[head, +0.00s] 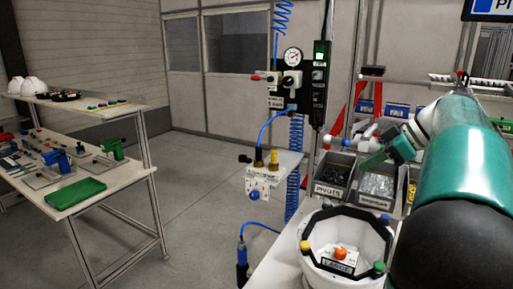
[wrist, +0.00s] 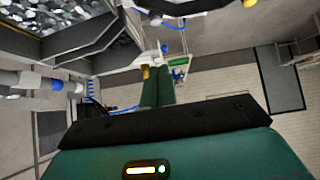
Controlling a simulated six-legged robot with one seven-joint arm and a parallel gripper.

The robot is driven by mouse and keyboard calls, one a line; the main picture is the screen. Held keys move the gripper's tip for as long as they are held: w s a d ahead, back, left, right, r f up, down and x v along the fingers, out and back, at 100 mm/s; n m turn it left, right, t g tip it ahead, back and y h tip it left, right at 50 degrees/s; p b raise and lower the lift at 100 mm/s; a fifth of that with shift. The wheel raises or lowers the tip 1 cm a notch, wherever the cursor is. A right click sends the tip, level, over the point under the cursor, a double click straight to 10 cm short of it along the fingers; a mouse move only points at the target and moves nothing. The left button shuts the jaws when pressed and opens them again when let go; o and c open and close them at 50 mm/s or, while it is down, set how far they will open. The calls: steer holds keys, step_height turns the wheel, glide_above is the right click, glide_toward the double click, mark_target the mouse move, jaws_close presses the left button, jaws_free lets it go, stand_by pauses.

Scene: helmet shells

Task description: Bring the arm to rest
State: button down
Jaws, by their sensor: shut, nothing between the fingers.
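My arm (head: 470,165) reaches in from the right side of the head view, green with a dark joint. My gripper (head: 373,159) is in front of the grey parts bins, near their upper edge; its fingertips are small there. In the wrist view my gripper (wrist: 157,78) shows two green fingers close together with nothing held. A white bowl-like shell (head: 318,269) sits below the gripper on the bench, with coloured knobs round its rim and an orange knob inside.
Grey bins (head: 335,172) of small parts stand behind the shell, close to my gripper. An air panel (head: 297,75) with a gauge and blue hoses is to their left. A table (head: 128,178) with a green tray (head: 76,194) stands far left. Floor between is clear.

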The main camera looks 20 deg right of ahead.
steer(key=s+a+f+m+g+h, duration=0.1)
steer(key=a+f+m, duration=0.15)
steer(key=a, duration=0.75)
steer(key=a+f+m+g+h, duration=0.1)
steer(key=a+f+m, duration=0.15)
steer(key=a, duration=0.65)
steer(key=s+a+f+m+h, duration=0.2)
steer(key=s+a+f+h, duration=0.1)
steer(key=s+a+f, duration=0.7)
steer(key=a+f, duration=0.3)
steer(key=a, duration=0.1)
steer(key=shift+s+a+m, duration=0.2)
steer(key=shift+a+m, duration=0.1)
steer(key=shift+f, duration=0.1)
stand_by(0.7)
